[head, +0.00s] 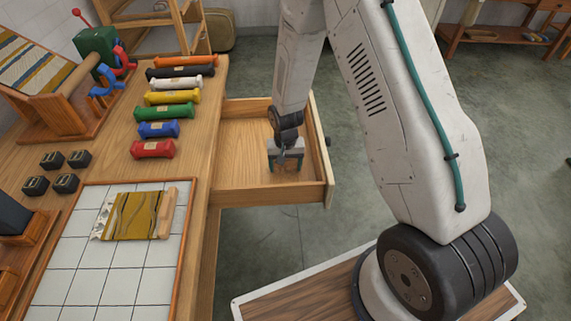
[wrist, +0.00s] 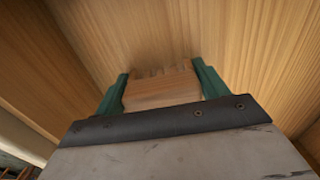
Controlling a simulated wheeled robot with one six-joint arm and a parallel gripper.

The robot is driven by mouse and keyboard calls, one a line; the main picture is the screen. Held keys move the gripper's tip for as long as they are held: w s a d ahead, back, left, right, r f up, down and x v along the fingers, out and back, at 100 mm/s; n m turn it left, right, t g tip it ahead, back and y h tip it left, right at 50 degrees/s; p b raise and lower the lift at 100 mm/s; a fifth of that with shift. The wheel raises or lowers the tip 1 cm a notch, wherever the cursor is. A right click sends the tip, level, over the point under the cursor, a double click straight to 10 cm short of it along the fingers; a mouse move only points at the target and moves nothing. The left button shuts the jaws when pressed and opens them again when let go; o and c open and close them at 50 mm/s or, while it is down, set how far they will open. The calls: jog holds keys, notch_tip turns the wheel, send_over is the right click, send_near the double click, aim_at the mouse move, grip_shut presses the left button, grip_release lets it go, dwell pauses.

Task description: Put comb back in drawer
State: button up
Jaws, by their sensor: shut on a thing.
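The drawer (head: 240,160) stands pulled out from the right side of the wooden bench. My gripper (head: 285,166) is low inside it, near the drawer's front. In the wrist view, my gripper (wrist: 160,76) has its two green fingers shut on the sides of a wooden block-like piece, the comb (wrist: 160,90). The drawer's wooden boards fill most of that view. The comb's teeth are not visible, and I cannot tell whether it touches the drawer floor. In the head view the gripper and wrist hide the comb.
A row of coloured wool skeins (head: 165,111) lies on the bench beside the drawer. A white gridded board (head: 115,285) holds a woven piece (head: 135,215). The drawer's left part is clear.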

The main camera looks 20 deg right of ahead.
jog(key=o, duration=0.9)
jog(key=shift+r, duration=0.1)
jog(key=s+d+r+n, duration=0.1)
jog(key=s+r, duration=0.2)
jog(key=r, duration=0.7)
jog(key=s+r, duration=0.4)
jog(key=r, duration=0.7)
jog(key=s+d+r+n, duration=0.1)
jog(key=s+r, duration=0.2)
jog(key=r, duration=0.7)
jog(key=shift+n+t, duration=0.6)
jog(key=shift+n, duration=0.2)
jog(key=s+r, duration=0.3)
jog(key=s, duration=0.3)
jog(key=s+r, duration=0.3)
jog(key=s, duration=0.4)
jog(key=s+r, duration=0.3)
jog(key=s, duration=0.3)
jog(key=shift+s+d+r, duration=0.25)
jog(key=shift+s+d, duration=0.1)
jog(key=shift+s, duration=0.05)
